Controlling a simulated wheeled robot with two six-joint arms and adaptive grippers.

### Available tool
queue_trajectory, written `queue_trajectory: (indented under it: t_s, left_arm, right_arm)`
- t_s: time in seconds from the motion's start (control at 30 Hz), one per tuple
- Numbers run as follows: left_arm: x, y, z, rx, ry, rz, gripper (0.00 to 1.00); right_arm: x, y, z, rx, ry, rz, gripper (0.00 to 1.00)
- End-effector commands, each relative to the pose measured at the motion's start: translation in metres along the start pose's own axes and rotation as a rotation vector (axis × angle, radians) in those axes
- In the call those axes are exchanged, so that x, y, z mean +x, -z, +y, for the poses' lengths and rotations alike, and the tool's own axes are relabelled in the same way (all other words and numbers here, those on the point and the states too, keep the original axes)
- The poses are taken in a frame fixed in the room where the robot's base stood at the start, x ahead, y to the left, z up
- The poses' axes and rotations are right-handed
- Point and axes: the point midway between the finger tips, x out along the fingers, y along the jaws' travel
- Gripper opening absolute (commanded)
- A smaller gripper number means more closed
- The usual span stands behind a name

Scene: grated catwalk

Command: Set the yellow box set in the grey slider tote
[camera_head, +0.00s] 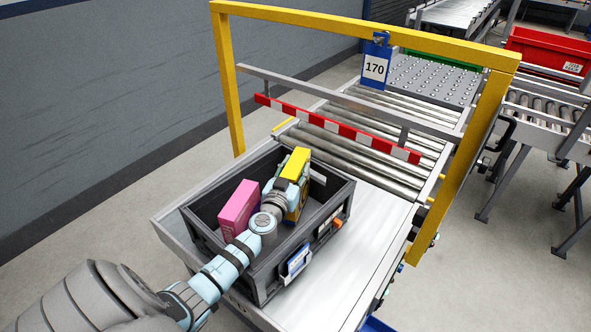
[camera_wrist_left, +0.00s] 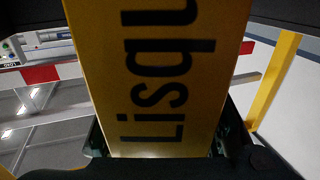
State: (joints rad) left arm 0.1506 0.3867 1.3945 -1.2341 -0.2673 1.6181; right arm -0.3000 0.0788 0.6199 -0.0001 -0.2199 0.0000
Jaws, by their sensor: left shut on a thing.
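The yellow box (camera_head: 298,162) is held upright by my left gripper (camera_head: 290,195), which is shut on it. In the left wrist view the yellow box (camera_wrist_left: 165,80) fills the middle, with dark lettering on its face. In the head view the box is within the outline of the dark grey tote (camera_head: 262,283), toward its right end. Its lower end is partly hidden by my gripper, and I cannot tell whether it touches the tote floor. My right gripper is not in view.
A pink box (camera_head: 238,208) stands in the left part of the tote. The tote sits on a metal conveyor bed (camera_head: 362,235). A red bin (camera_head: 545,52) is far right.

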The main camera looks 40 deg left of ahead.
Motion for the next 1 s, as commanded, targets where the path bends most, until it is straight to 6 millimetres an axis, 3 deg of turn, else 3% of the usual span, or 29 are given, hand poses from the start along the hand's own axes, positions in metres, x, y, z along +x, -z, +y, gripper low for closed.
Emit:
queue_trajectory:
  t_s: [0.2, 0.23, 0.33, 0.67, 0.87, 1.0]
  left_arm:
    - [0.000, -0.002, 0.000, 0.001, 0.000, 0.002, 0.00]
    - [0.000, -0.003, 0.000, 0.001, 0.000, 0.000, 0.40]
    - [0.000, -0.003, 0.000, 0.001, 0.000, 0.000, 0.56]
    - [0.000, -0.002, 0.000, 0.001, 0.000, 0.000, 0.57]
    - [0.000, 0.016, 0.000, 0.001, 0.000, 0.000, 0.57]
    - [-0.037, 0.009, 0.000, 0.001, -0.001, -0.002, 0.57]
  right_arm:
    - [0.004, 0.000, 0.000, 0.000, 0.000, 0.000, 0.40]
    - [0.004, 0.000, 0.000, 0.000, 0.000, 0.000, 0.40]
    - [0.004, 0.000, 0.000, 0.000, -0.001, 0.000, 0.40]
    - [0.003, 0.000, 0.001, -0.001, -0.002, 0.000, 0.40]
    - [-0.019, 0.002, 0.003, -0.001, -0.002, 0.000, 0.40]
    - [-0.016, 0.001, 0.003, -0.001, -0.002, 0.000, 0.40]
